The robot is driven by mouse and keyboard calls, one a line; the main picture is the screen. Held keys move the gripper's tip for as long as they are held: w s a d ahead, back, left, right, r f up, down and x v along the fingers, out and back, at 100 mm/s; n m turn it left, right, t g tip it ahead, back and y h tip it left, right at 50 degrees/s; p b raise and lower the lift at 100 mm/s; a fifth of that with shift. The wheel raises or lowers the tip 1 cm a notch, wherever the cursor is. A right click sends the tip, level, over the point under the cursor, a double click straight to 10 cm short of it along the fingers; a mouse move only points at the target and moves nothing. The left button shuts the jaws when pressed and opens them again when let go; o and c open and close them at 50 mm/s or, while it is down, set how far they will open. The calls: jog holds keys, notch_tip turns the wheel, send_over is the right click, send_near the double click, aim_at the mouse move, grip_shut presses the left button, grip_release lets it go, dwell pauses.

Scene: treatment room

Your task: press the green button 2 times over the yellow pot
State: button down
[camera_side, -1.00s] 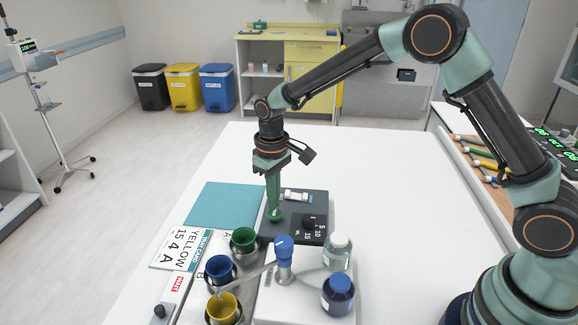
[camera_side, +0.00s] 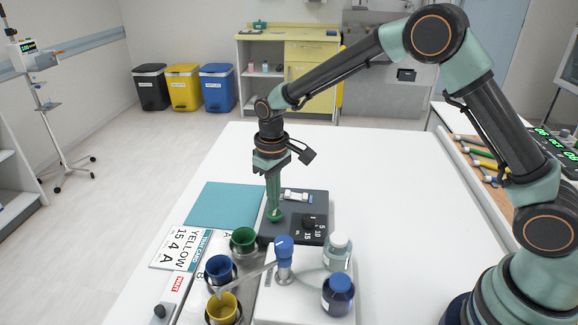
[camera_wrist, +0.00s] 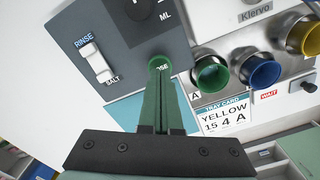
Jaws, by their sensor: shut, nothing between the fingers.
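My gripper (camera_side: 274,211) is shut and empty, pointing straight down at the dark control box (camera_side: 318,200). Its fingertips (camera_wrist: 160,66) are at the green button (camera_wrist: 158,61), covering most of it; I cannot tell if it is pushed in. In the side view a green rim of the button (camera_side: 277,217) shows by the tips. The yellow pot (camera_side: 223,308) stands in a holder at the front, in a row with the blue pot (camera_side: 219,269) and green pot (camera_side: 243,240). The metal spout (camera_side: 250,276) of the blue-topped dispenser (camera_side: 284,260) reaches left, its end near the yellow pot.
The box carries a dial (camera_side: 308,222) and a white rocker switch marked RINSE and SALT (camera_wrist: 95,62). A tray card (camera_side: 182,249) reads YELLOW 15 4 A. A clear bottle (camera_side: 337,252) and a blue bottle (camera_side: 338,294) stand right of the dispenser. The white table is clear to the right.

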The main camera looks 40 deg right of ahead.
aim_at(275, 213)
jog(key=shift+f, duration=0.15)
jog(key=shift+f, duration=1.35)
jog(key=shift+r, duration=1.5)
jog(key=shift+f, duration=0.15)
jog(key=shift+f, duration=1.3)
jog(key=shift+r, duration=1.45)
